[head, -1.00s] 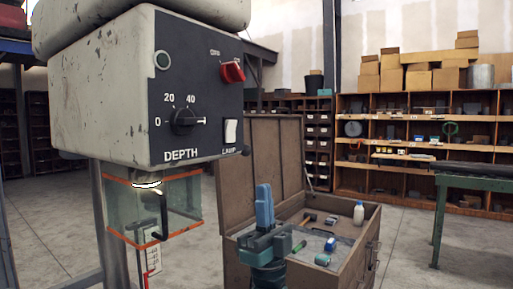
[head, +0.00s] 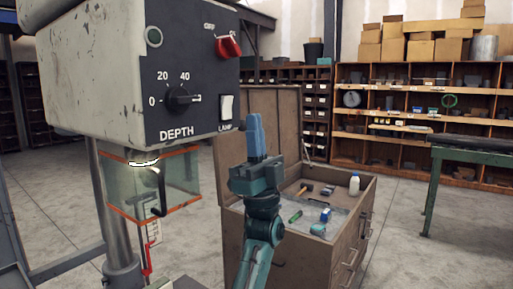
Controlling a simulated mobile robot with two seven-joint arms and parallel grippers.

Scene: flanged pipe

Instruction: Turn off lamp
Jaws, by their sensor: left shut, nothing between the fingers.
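The grey drill press head (head: 85,75) fills the upper left, with a dark control panel. The white LAMP rocker switch (head: 227,108) sits at the panel's lower right, above the word LAMP. A glowing ring lamp (head: 143,163) is lit under the head, behind the clear guard (head: 125,190). My left gripper (head: 256,122) points up with its blue fingers closed and empty. Its tips appear just right of the switch and a little lower; the depth gap between them is hard to judge. My right gripper is not in view.
A red OFF-marked switch (head: 229,45) and the DEPTH knob (head: 178,98) share the panel. An open brown tool chest (head: 345,215) with loose tools stands behind my arm. A green-legged bench (head: 437,190) is at right. Shelves line the back wall.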

